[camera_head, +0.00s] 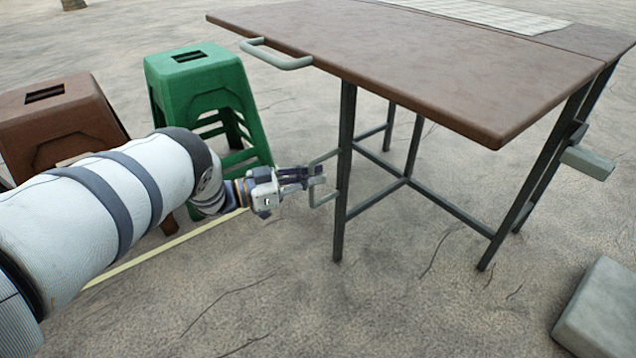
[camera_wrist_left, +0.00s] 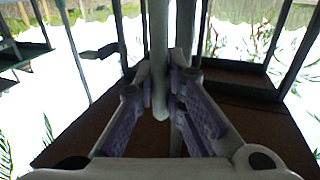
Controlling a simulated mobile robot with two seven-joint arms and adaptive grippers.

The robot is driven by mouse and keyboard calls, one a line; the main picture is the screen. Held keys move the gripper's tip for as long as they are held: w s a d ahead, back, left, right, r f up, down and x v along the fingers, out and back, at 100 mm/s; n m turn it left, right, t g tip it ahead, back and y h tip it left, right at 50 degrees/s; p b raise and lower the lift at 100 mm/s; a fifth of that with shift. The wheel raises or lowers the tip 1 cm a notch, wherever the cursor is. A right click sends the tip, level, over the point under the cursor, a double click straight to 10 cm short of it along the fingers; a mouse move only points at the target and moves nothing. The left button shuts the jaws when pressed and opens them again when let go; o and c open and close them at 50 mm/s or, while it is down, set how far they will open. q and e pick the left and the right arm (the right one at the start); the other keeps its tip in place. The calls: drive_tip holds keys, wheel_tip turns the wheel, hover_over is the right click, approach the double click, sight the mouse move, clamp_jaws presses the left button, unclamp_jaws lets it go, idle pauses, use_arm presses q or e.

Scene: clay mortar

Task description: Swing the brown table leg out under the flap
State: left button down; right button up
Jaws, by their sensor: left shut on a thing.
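The brown table's flap (camera_head: 430,60) stands out roughly level, with a pale U-shaped handle (camera_head: 275,58) on its left edge. A dark, thin leg (camera_head: 345,170) stands upright beneath the flap and is part of a frame with low crossbars. A pale U-shaped handle (camera_head: 323,198) sticks out from the leg's left side. My left gripper (camera_head: 316,178) is shut on this leg handle. In the left wrist view the handle bar (camera_wrist_left: 159,70) runs between the purple-padded fingers (camera_wrist_left: 160,95). The fingers hide part of the handle. My right gripper is not in view.
A green stool (camera_head: 200,85) and a brown stool (camera_head: 60,125) stand left, close to my left arm. A pale mat (camera_head: 480,12) lies on the tabletop. A grey block (camera_head: 603,310) is at lower right. The ground before the leg is clear.

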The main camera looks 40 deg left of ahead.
use_arm(q)
drive_tip(key=shift+a+f, duration=0.1)
drive_tip(key=shift+a, duration=0.05)
drive_tip(key=c, duration=1.7)
unclamp_jaws()
drive_tip(key=shift+s, duration=0.1)
drive_tip(key=shift+o, duration=0.2)
drive_tip(key=shift+a, duration=0.1)
drive_tip(key=v, duration=1.2)
